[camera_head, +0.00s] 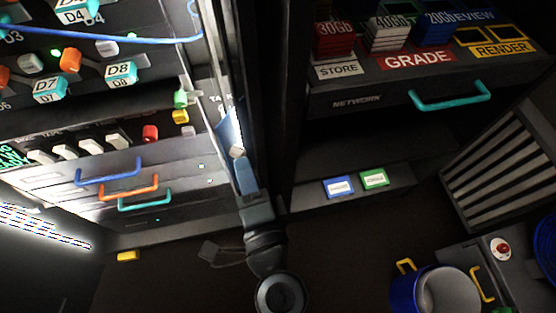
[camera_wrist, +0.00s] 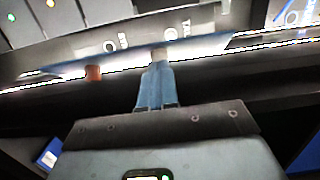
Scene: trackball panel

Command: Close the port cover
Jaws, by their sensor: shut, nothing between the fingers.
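A thin blue panel (camera_wrist: 125,58), which looks like the port cover, runs across the upper part of the wrist view. In the head view a narrow blue strip (camera_head: 228,128) of it shows at the right edge of the lit panel, seen nearly edge-on. My gripper (camera_head: 239,155) is shut and empty at this strip's lower end. In the wrist view my blue fingers (camera_wrist: 158,58) are together, with their tips at the panel's edge. I cannot tell whether they touch it or how far the cover is open. The port itself is not clearly visible.
A dark upright post (camera_head: 268,100) stands right of my gripper. Left are drawers with blue (camera_head: 108,174), orange (camera_head: 128,192) and teal handles. A blue cable (camera_head: 120,40) crosses the upper left. A blue bin (camera_head: 405,290) stands at lower right.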

